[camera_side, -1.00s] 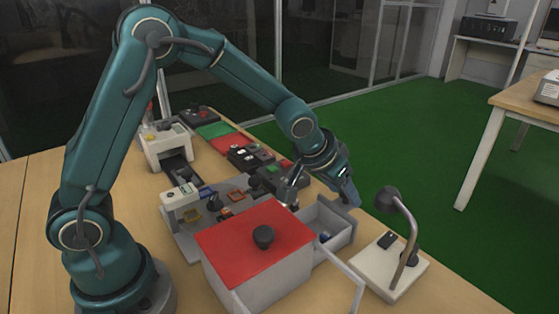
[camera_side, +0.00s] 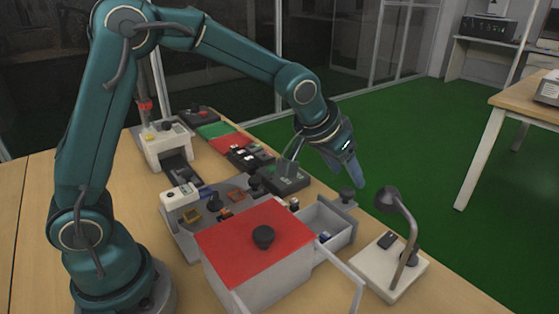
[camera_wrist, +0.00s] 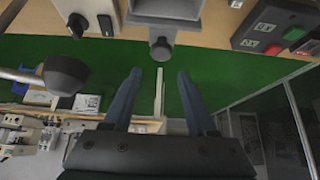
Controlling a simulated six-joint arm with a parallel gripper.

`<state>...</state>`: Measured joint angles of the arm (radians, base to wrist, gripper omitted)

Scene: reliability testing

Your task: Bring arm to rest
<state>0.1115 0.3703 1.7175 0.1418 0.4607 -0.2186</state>
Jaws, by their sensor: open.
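My gripper (camera_side: 347,172) is in the air near the table's far right edge, above and behind the open drawer (camera_side: 328,220). In the wrist view my gripper (camera_wrist: 156,85) shows two blue fingers spread apart, with nothing between them. The drawer's dark knob (camera_wrist: 161,48) lies just beyond the fingertips in that view. My arm is raised and bent, reaching across the table.
A grey box with a red lid (camera_side: 255,235) and an open side door stands in front of the drawer. A lamp-like stand (camera_side: 405,240) is at the right edge. Button boxes (camera_side: 250,157) and a white machine (camera_side: 166,146) stand behind. Green floor is beyond.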

